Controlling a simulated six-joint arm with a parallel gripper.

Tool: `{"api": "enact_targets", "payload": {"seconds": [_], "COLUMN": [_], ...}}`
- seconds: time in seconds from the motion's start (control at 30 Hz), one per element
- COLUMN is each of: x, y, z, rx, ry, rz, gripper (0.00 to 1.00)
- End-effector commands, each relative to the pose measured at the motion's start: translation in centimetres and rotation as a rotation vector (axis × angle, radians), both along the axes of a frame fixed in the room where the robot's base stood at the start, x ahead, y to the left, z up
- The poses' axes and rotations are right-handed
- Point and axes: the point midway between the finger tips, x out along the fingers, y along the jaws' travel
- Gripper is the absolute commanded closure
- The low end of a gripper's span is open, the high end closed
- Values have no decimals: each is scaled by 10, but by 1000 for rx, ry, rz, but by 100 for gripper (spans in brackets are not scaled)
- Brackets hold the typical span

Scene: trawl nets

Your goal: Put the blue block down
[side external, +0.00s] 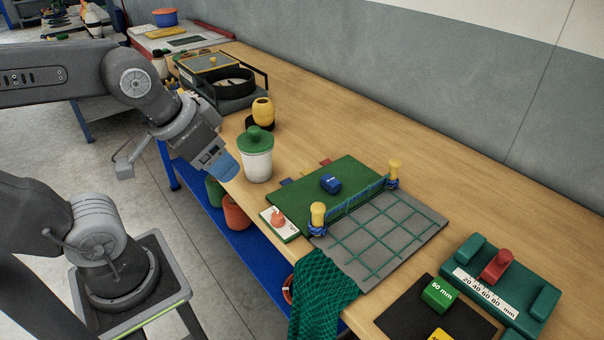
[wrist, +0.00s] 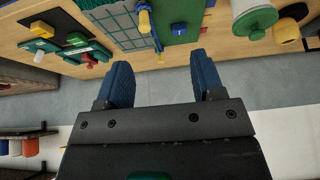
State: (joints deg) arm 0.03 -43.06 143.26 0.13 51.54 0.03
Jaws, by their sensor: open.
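The blue block (side external: 330,183) rests on the green board (side external: 352,174), close to the low net strung between two yellow-topped posts. The block also shows in the wrist view (wrist: 178,29), beyond my fingers and apart from them. My gripper (side external: 224,166) is in the air at the left, beside the white jar with the green lid (side external: 257,160). In the wrist view my gripper (wrist: 160,66) has its two blue fingers wide apart with nothing between them.
A grey mat with a green grid (side external: 385,235) lies right of the net. A green net (side external: 320,292) hangs over the table's front edge. A green block marked 60 mm (side external: 439,293) and a green gauge stand (side external: 497,278) are at the right.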

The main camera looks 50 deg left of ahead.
Motion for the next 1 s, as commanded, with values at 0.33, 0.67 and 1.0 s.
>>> {"api": "enact_targets", "payload": {"seconds": [0.33, 0.67, 1.0], "x": [17, 116, 228], "y": [1, 0, -11], "z": [8, 20, -29], "rx": [57, 344, 584], "ry": [41, 257, 512], "rz": [-82, -557, -1095], "gripper": [38, 38, 38]}}
